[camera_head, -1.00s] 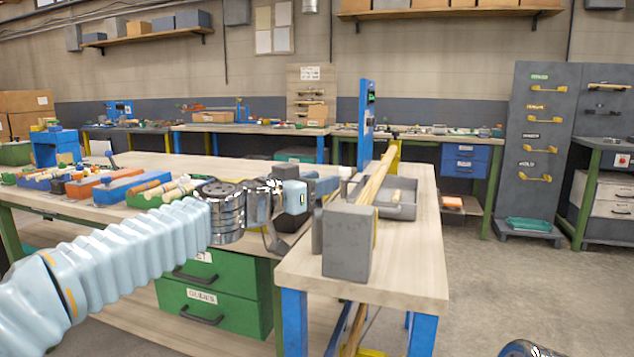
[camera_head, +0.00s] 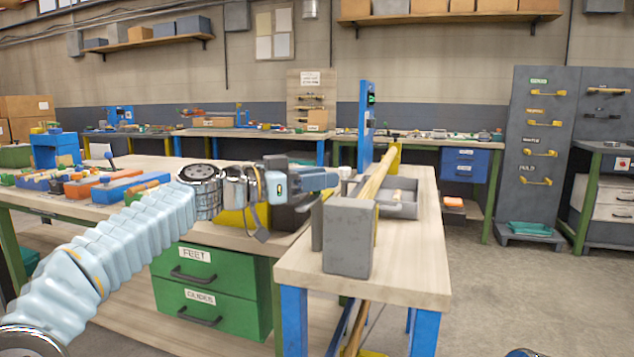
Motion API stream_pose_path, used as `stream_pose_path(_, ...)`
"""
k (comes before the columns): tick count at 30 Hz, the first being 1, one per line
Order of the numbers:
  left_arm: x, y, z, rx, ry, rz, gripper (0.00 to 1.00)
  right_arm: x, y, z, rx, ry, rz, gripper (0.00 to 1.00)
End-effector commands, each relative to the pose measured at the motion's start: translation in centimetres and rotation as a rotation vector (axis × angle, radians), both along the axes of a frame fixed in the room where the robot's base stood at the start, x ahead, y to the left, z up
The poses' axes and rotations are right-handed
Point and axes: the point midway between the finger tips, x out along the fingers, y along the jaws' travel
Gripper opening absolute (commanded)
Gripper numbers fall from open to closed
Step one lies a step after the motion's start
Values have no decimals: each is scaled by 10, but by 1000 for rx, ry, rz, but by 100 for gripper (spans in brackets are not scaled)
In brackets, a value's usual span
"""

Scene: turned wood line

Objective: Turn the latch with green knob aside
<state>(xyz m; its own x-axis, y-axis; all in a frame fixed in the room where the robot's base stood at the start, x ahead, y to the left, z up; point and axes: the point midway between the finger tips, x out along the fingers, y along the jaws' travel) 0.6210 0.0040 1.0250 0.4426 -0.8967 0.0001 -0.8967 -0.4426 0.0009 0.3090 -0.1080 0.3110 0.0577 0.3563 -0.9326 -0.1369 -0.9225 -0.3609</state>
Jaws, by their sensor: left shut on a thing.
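My left gripper (camera_head: 330,179) reaches in from the left over the near bench, its fingers pointing right. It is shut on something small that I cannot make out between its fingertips. The fingertips are just behind and above the grey block (camera_head: 348,238) at the bench end.
A grey tray (camera_head: 402,208) and long wooden bars (camera_head: 376,178) lie on the bench right of the gripper. A dark box (camera_head: 288,219) and yellow part stand under my wrist. Orange blocks (camera_head: 88,187) lie at left. Open floor is at right.

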Motion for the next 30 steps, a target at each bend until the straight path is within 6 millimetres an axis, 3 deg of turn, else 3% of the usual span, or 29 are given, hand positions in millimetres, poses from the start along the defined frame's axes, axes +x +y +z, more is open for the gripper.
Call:
stream_pose_path(8, 0, 1, 1, 0, -1, -2, 0, 0, 0, 0, 0, 0, 0, 64)
stream_pose_path(9, 0, 1, 1, 0, -1, -2, 46, 0, 0, 0, 0, 0, 0, 64)
stream_pose_path(12, 0, 1, 1, 0, -1, -2, 61, 0, 0, 0, 0, 0, 0, 64)
stream_pose_path(23, -2, 6, -1, 0, -1, -1, 61, 0, -1, -3, -1, 0, -1, 64)
stream_pose_path(30, -23, 50, -4, 0, -3, 3, 61, 2, -6, -22, -9, -4, -11, 64)
